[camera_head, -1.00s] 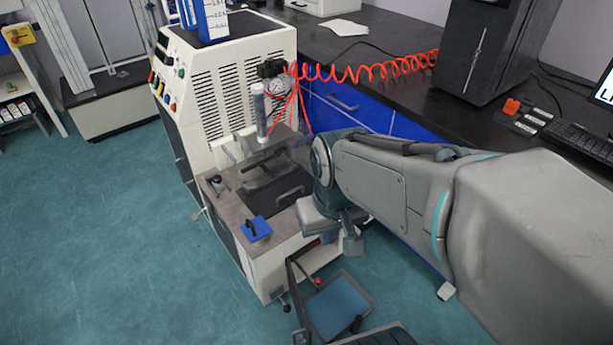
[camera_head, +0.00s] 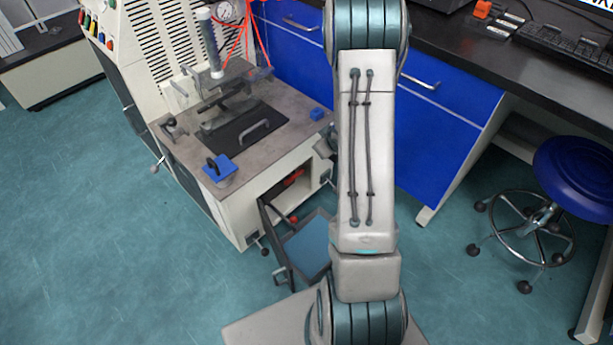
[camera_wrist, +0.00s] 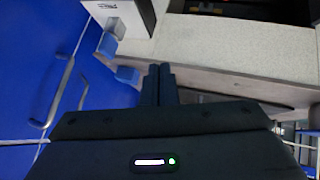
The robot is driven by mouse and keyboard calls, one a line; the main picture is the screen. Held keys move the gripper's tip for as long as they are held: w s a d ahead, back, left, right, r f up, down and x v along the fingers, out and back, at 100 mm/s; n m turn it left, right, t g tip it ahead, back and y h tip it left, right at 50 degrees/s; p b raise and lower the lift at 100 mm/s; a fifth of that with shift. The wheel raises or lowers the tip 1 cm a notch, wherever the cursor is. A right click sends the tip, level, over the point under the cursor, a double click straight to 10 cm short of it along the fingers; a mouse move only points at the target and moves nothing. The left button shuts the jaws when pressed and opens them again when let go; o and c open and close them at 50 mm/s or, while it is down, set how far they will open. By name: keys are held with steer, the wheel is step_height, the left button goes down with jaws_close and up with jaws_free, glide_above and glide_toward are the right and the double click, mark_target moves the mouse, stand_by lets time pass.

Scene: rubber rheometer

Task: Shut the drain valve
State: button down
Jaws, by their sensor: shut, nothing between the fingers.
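The rheometer (camera_head: 225,120) is a cream machine with a stone-grey work deck. I cannot pick out the drain valve with certainty. A red part (camera_head: 291,181) shows inside the open bay at its lower front, too small to make out. My gripper (camera_wrist: 158,82) is shut and empty in the wrist view, its two dark fingers together. They point at a pale machine edge. Two small blue blocks (camera_wrist: 108,45) sit just left of and beyond the fingertips. In the head view my arm hides most of the gripper beside the machine's right side.
Blue drawers (camera_head: 440,115) under a black bench stand behind on the right. A blue stool (camera_head: 577,175) is at the right. Floor at the left is clear.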

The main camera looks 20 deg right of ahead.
mark_target(303, 171)
step_height(303, 171, down, 16)
steer(key=s+n+t+y+b, duration=0.1)
steer(key=s+t+y+b, duration=0.1)
steer(key=y+b, duration=0.1)
steer(key=shift+s+d+t, duration=0.25)
steer(key=shift+d+t, duration=0.05)
steer(key=shift+d, duration=0.05)
steer(key=b+x, duration=0.2)
steer(key=x, duration=0.4)
steer(key=b+x, duration=0.3)
steer(key=x, duration=0.4)
steer(key=shift+a+f+b, duration=0.1)
steer(key=shift+a+b, duration=0.15)
steer(key=shift+b, duration=0.1)
steer(key=shift+w+f, duration=0.15)
steer(key=shift+w, duration=0.25)
